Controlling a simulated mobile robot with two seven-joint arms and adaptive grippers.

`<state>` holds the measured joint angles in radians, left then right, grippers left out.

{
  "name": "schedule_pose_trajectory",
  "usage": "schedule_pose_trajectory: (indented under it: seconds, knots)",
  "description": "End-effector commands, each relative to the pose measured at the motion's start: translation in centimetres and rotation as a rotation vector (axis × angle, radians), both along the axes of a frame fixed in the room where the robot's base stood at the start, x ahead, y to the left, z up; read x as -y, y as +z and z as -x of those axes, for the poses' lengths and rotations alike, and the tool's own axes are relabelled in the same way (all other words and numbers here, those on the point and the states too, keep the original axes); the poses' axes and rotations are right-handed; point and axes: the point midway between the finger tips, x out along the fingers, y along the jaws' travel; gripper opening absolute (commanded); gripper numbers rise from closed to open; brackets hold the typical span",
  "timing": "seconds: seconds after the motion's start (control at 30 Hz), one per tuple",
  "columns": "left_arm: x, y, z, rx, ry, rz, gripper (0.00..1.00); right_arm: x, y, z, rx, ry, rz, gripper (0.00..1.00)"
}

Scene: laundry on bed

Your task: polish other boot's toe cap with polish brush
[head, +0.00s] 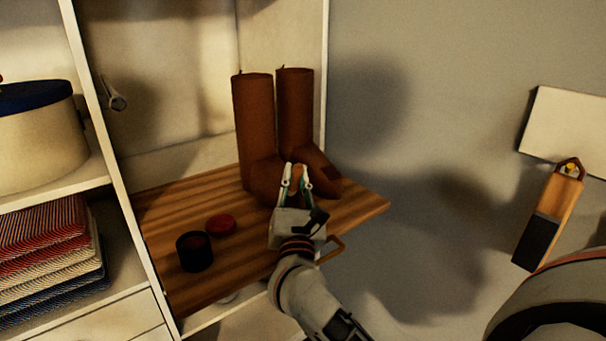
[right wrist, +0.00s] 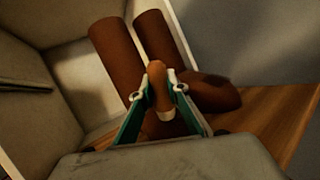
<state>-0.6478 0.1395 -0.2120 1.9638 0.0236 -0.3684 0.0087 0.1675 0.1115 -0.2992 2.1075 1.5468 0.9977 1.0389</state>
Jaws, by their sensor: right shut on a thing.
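Two tall brown boots stand upright side by side on a wooden shelf board (head: 165,215): the left boot (head: 254,125) and the right boot (head: 295,105). In the right wrist view, the right boot's toe (right wrist: 215,92) has a darker patch on top. My right gripper (head: 296,180) is shut on the polish brush, whose rounded wooden handle (right wrist: 157,80) sticks up between the fingers. It is in front of the boots, over the left boot's toe area. The brush's bristles and that toe cap are mostly hidden, so contact cannot be told. My left gripper is not in view.
An open dark tin (head: 194,252) and a red lid (head: 220,225) lie on the board left of my arm. Folded striped cloths (head: 45,250) and a round box (head: 40,140) fill the left shelves.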

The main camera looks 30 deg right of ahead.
Motion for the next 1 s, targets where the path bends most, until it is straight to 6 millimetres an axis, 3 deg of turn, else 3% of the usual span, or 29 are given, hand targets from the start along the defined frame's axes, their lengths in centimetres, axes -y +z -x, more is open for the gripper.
schedule_pose_trajectory:
  seconds: [0.27, 0.8, 1.0]
  knots:
    - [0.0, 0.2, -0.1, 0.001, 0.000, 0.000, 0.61, -0.3, 0.2, 0.1, 0.000, 0.000, 0.001, 0.00]
    - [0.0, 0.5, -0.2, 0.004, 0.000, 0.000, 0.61, 3.5, 0.1, -0.4, 0.001, -0.001, 0.002, 0.00]
    - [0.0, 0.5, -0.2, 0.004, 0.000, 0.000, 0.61, 3.6, 0.1, -0.4, 0.001, 0.000, 0.000, 0.00]
